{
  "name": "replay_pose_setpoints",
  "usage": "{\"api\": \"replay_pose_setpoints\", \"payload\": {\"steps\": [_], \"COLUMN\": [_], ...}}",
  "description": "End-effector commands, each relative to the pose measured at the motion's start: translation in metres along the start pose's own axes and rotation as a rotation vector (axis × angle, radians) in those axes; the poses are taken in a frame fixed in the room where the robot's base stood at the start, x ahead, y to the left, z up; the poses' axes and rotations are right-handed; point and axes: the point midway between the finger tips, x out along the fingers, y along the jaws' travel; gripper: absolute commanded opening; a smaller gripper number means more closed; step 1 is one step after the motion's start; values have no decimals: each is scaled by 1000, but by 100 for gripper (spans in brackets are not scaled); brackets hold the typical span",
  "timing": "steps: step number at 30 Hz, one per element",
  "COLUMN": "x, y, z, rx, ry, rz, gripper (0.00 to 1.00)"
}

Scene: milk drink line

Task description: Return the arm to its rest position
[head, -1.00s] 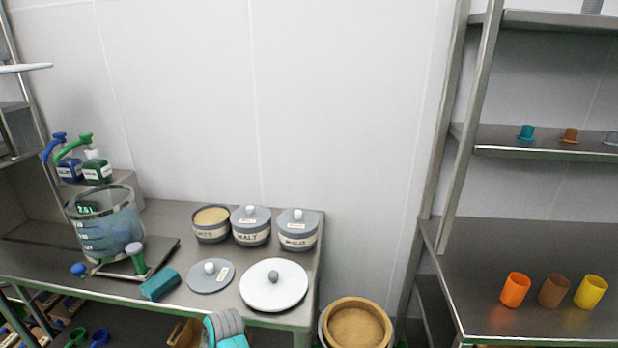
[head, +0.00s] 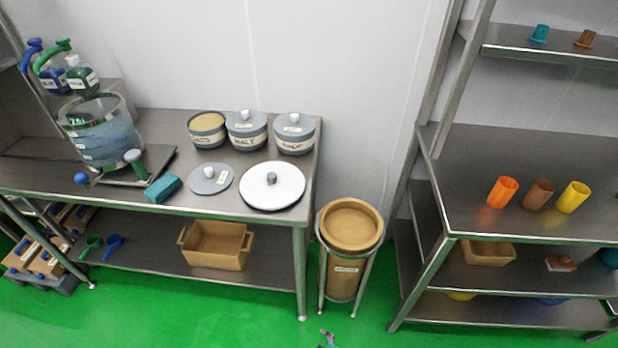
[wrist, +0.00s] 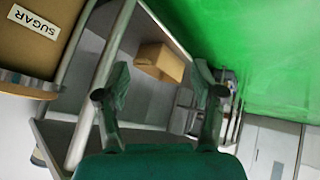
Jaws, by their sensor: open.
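My gripper (wrist: 162,82) shows in the wrist view with its two dark green fingers spread apart and nothing between them. In that view it points toward the steel table's lower shelf and a tan box (wrist: 160,62), apart from both. In the head view only a small grey-blue tip (head: 327,340), which looks like part of my arm, shows at the bottom edge over the green floor. The rest of my arm is out of that view.
A tan bin (head: 345,275) in a steel stand is right of the table (head: 225,200); a bin labelled SUGAR (wrist: 35,35) is close in the wrist view. The table holds a clear vessel (head: 100,135) and several pots. A shelf rack (head: 450,190) stands right. Green floor (head: 200,315) is open in front.

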Motion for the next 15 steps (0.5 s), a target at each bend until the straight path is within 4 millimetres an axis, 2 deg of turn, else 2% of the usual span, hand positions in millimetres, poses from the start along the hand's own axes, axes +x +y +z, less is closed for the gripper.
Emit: {"api": "replay_pose_setpoints", "payload": {"steps": [1, 6, 11, 15], "x": [-15, -68, -124, -176], "y": [-3, -6, -10, -14], "z": [16, 49, 71, 82], "rx": [37, 158, 267, 358], "ry": [5, 46, 93, 140], "rz": [27, 125, 214, 287], "gripper": [68, 68, 68, 68]}}
